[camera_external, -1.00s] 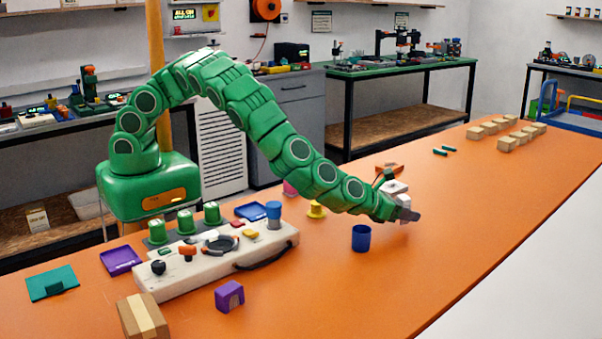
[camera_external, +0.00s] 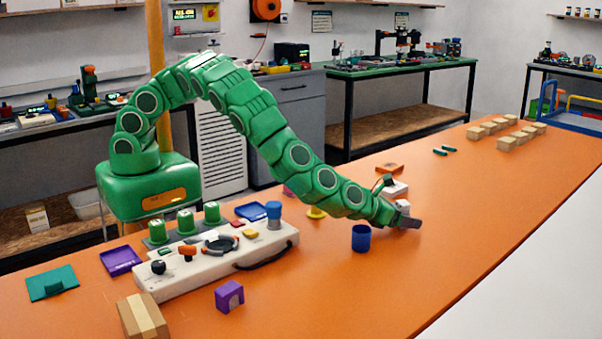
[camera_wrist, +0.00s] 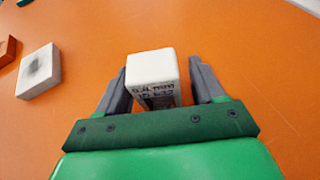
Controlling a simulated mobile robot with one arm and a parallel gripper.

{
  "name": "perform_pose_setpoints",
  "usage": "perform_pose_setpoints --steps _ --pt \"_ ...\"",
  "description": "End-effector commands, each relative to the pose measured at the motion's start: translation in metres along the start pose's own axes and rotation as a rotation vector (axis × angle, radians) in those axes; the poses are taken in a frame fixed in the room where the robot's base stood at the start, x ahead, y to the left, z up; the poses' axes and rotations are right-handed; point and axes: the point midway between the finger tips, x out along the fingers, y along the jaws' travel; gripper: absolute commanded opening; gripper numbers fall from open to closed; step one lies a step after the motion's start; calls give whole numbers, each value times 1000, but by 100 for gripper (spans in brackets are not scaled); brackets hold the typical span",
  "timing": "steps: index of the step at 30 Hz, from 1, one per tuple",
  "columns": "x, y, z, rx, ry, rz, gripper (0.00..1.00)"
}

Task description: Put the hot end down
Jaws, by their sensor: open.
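The hot end looks to be the white block with black print (camera_wrist: 153,75), standing between the fingers of my gripper (camera_wrist: 160,85) in the wrist view. The fingers are open, with a clear gap on the block's right and a narrower one on its left. In the external view my gripper (camera_external: 409,222) is low over the orange table, and the white block (camera_external: 402,207) shows beside it, partly hidden. The block appears to be at table level, but its underside is hidden.
A second white block with a grey smudge (camera_wrist: 38,72) lies to the left in the wrist view. A blue cup (camera_external: 361,238) stands close in front of my arm. An orange piece (camera_external: 390,167) lies behind. The orange table (camera_external: 480,200) is clear to the right.

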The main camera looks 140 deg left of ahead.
Motion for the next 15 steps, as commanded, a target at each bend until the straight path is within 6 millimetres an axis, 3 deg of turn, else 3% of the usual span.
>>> perform_pose_setpoints --steps 5,15 --pt "-6 -1 3 2 -1 -2 68" --pt "-40 -1 3 3 -2 -1 68"
